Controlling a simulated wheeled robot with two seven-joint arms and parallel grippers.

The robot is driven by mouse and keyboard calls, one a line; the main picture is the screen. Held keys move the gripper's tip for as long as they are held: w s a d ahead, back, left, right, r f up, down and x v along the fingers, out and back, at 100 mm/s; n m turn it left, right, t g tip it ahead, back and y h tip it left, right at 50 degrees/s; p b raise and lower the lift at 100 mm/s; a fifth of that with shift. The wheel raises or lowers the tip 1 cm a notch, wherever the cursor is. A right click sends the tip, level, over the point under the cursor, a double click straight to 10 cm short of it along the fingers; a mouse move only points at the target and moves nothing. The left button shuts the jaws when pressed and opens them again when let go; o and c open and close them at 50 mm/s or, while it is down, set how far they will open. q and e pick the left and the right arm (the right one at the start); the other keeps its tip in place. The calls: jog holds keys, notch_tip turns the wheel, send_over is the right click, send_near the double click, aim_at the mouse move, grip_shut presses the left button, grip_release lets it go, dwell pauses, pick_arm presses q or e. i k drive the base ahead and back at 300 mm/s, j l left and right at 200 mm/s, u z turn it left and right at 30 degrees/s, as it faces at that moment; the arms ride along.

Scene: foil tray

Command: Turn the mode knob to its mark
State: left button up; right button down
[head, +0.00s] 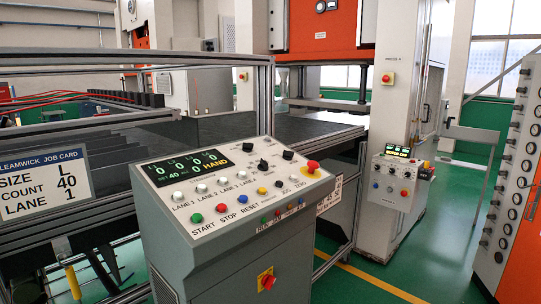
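A grey control console (205,245) stands in the middle of the head view, with a sloped light panel. Three black knobs are on its right half: an upper one (264,140), a lower one (262,164) and a right one (288,155). Their labels and marks are too small to read, so I cannot tell which is the mode knob or where it points. The black display (187,166) shows "HAND" in yellow and a row of zeros. Neither of my grippers is in view.
A red mushroom button (313,167) is at the panel's right edge, with several coloured buttons along the front. A red-yellow switch (267,279) is on the console's front. A job card (45,185) hangs left. Green floor (340,288) is clear on the right.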

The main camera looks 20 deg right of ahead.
aim_at(287, 154)
jog(key=l+u, duration=0.4)
jog(key=l, duration=1.8)
